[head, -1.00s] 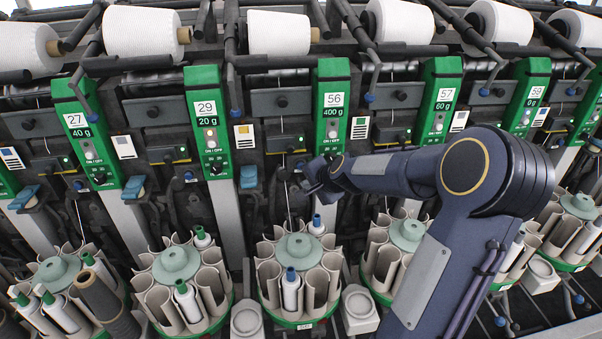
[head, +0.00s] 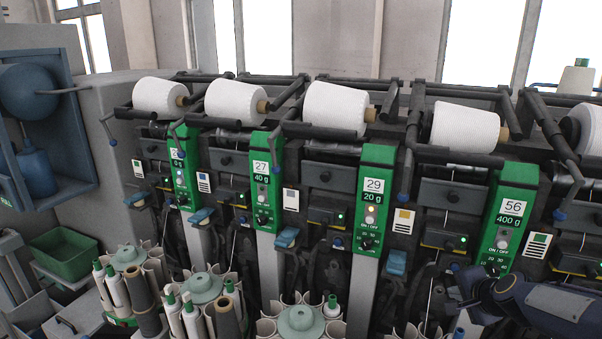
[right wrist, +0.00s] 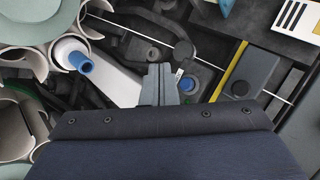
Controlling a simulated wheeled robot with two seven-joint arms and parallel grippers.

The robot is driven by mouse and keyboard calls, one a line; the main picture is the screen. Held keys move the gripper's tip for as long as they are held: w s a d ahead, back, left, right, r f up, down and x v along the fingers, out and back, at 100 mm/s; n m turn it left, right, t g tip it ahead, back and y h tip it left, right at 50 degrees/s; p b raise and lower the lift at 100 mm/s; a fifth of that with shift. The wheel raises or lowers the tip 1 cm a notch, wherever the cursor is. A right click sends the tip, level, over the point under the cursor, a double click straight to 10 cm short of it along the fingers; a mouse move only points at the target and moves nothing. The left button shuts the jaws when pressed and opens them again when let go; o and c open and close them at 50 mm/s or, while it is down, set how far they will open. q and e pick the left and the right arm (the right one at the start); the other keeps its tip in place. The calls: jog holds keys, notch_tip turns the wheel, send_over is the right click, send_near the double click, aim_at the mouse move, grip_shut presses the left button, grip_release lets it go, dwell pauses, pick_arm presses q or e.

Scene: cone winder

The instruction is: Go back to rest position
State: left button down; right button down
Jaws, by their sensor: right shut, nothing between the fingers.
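My right gripper (head: 466,288) is at the lower right of the head view, in front of the winder unit marked 56 (head: 505,215). Its far end is dark and partly blurred into the machine parts behind. In the right wrist view its grey fingers (right wrist: 160,82) are together with nothing between them. A white bobbin with a blue tip (right wrist: 98,70) lies just left of the fingers in that view; I cannot tell whether they touch. A thin pale thread (right wrist: 130,30) runs across behind. My left gripper is not in view.
White yarn cones (head: 337,108) sit along the top of the winder. Round bobbin magazines (head: 300,322) stand along its front below. A green bin (head: 64,253) and a blue machine box (head: 38,150) are at the left.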

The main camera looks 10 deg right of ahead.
jog(key=s+a+r+n+g+y, duration=0.1)
jog(key=s+a+r+n, duration=0.1)
jog(key=s+a+n, duration=0.35)
jog(key=s+a+r+n+g+y, duration=0.1)
jog(key=s+a+r+n, duration=0.15)
jog(key=s+a, duration=0.5)
jog(key=s+a+f+n+g+y, duration=0.2)
jog(key=s+a+n, duration=0.4)
jog(key=s+a, duration=0.3)
jog(key=s+f, duration=0.1)
jog(key=s, duration=0.3)
jog(key=shift+s, duration=0.4)
jog(key=shift+d, duration=0.1)
